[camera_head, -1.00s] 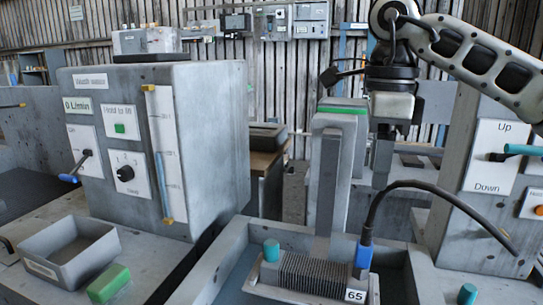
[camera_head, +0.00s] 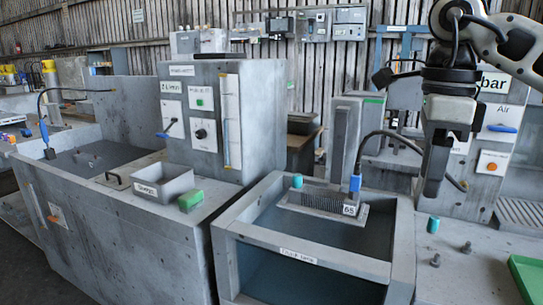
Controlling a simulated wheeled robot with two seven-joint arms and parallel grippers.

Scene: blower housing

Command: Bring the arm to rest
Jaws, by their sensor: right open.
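My right gripper (camera_head: 434,186) hangs from my white and black right arm (camera_head: 505,45) at the upper right. Its fingers point down, open and empty. It is to the right of the finned grey part (camera_head: 322,199) labelled 65, apart from it. That part rests at the top of a grey tank (camera_head: 300,256) and has a blue plug (camera_head: 355,183) with a black cable. My left gripper is not in view.
A grey control box (camera_head: 255,130) with switches stands left of the tank. Before it are a grey tray (camera_head: 163,186) and a green block (camera_head: 190,201). A teal cap (camera_head: 433,224), bolts (camera_head: 466,247) and a green tray (camera_head: 527,275) lie on the right bench. A panel marked Air (camera_head: 502,129) stands behind.

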